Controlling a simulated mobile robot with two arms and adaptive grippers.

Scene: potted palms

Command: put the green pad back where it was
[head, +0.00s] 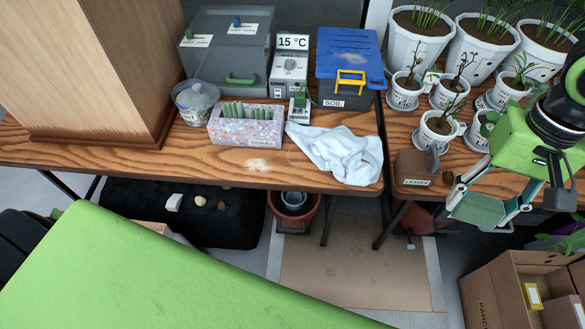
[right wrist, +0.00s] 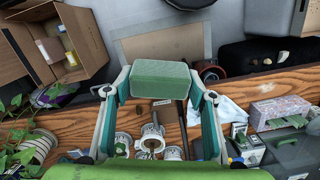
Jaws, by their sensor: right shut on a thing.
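The green pad (head: 478,210) is a small flat block in my right gripper (head: 480,208), at the right of the head view. It is held in the air by the front edge of the right table. In the right wrist view the pad (right wrist: 160,80) sits between the two fingertips, which are shut on its sides. Nothing shows beneath it as a support. My left gripper is not in view.
White potted plants (head: 436,133) crowd the right table beside my right arm. A brown box marked leaves (head: 415,168) stands left of the gripper. A white cloth (head: 340,153), tissue box (head: 245,130) and blue soil box (head: 350,62) are farther left. An open cardboard carton (head: 495,290) is below.

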